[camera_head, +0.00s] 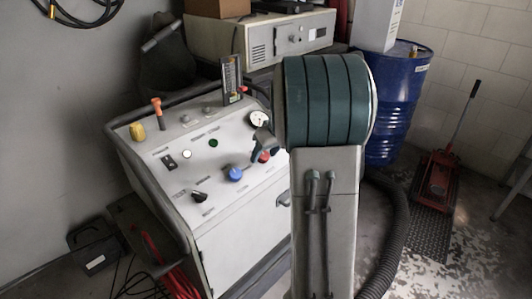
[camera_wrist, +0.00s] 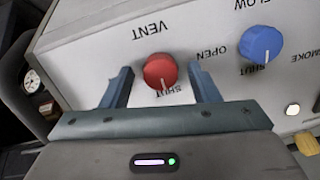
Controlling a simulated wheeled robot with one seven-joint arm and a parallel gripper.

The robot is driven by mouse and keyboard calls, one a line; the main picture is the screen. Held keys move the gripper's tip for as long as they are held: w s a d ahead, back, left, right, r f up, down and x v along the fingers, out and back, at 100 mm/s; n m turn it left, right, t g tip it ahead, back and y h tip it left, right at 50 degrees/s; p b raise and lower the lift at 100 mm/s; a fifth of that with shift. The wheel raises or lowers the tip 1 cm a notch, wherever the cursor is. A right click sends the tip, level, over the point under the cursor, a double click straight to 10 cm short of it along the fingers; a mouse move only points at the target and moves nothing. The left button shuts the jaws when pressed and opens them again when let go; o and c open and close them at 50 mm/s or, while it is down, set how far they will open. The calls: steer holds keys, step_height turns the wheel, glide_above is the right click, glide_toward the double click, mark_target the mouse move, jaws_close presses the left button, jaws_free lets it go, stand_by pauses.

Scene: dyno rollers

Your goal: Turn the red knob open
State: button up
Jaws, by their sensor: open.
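The red knob (camera_wrist: 160,71) sits on the white panel under the upside-down word VENT in the wrist view. Its white mark points down toward the word SHUT; the word OPEN is to its right. My gripper (camera_wrist: 160,76) is open, with one blue-grey finger on each side of the knob and a gap at both sides. I cannot tell how deep the fingers reach. In the head view the red knob (camera_head: 264,157) is partly hidden by my gripper (camera_head: 262,143).
A blue knob (camera_wrist: 260,43) marked FLOW is right of the red one. The head view shows an orange-topped lever (camera_head: 156,107), a yellow knob (camera_head: 137,132) and a round gauge (camera_head: 259,119) on the console. A blue barrel (camera_head: 398,105) stands behind my arm.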

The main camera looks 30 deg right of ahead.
steer(key=c, duration=1)
steer(key=shift+o, duration=0.2)
steer(key=shift+m, duration=0.3)
steer(key=m, duration=0.4)
steer(key=shift+y, duration=0.3)
steer(key=m, duration=0.4)
steer(key=shift+d+m+p, duration=0.1)
steer(key=shift+m+p, duration=0.25)
steer(key=shift+m, duration=0.05)
steer(key=m+t, duration=0.1)
steer(key=m, duration=0.3)
steer(key=shift+p, duration=0.4)
steer(key=shift+s+m+p, duration=0.1)
steer(key=shift+m+p, duration=0.4)
steer(key=shift+m, duration=1.7)
steer(key=shift+t, duration=0.3)
